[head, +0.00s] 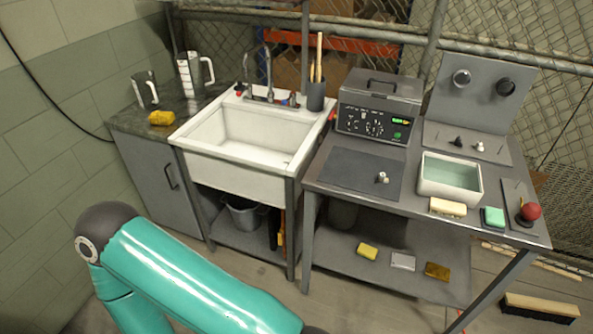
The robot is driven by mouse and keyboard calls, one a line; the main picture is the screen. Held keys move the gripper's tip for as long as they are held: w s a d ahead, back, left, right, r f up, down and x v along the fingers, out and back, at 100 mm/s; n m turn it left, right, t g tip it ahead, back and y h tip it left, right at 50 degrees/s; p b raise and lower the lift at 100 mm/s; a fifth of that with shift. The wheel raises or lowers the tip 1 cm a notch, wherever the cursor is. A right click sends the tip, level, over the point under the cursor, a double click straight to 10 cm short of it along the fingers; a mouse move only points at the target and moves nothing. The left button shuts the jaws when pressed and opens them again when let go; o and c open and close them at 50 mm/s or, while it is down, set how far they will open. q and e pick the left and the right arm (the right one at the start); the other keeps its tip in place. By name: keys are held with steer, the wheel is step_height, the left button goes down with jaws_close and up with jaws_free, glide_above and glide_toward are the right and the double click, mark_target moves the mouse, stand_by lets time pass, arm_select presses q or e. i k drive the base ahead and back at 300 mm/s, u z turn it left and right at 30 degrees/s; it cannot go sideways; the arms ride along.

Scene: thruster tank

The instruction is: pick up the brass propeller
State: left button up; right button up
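I cannot make out a brass propeller anywhere in the head view. A small pale metallic part (382,177) stands on the dark mat (345,172) on the grey table; it is too small to identify. A white tank (428,184) with greenish water stands on the table's right half. Behind it, a small black part (458,142) and a small pale part (480,146) stand on a grey plate. My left arm's teal links cross the lower left, but its gripper is out of view. My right gripper is out of view too.
A sink (205,150) stands left.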

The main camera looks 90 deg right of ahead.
mark_target(382, 176)
steer(key=u, duration=0.6)
steer(key=i, duration=0.3)
steer(key=z, duration=2.55)
steer(key=i, duration=0.2)
steer(key=z, duration=2.1)
steer(key=k, duration=0.6)
steer(key=z, duration=0.3)
steer(key=i, duration=1.65)
steer(key=u, duration=0.35)
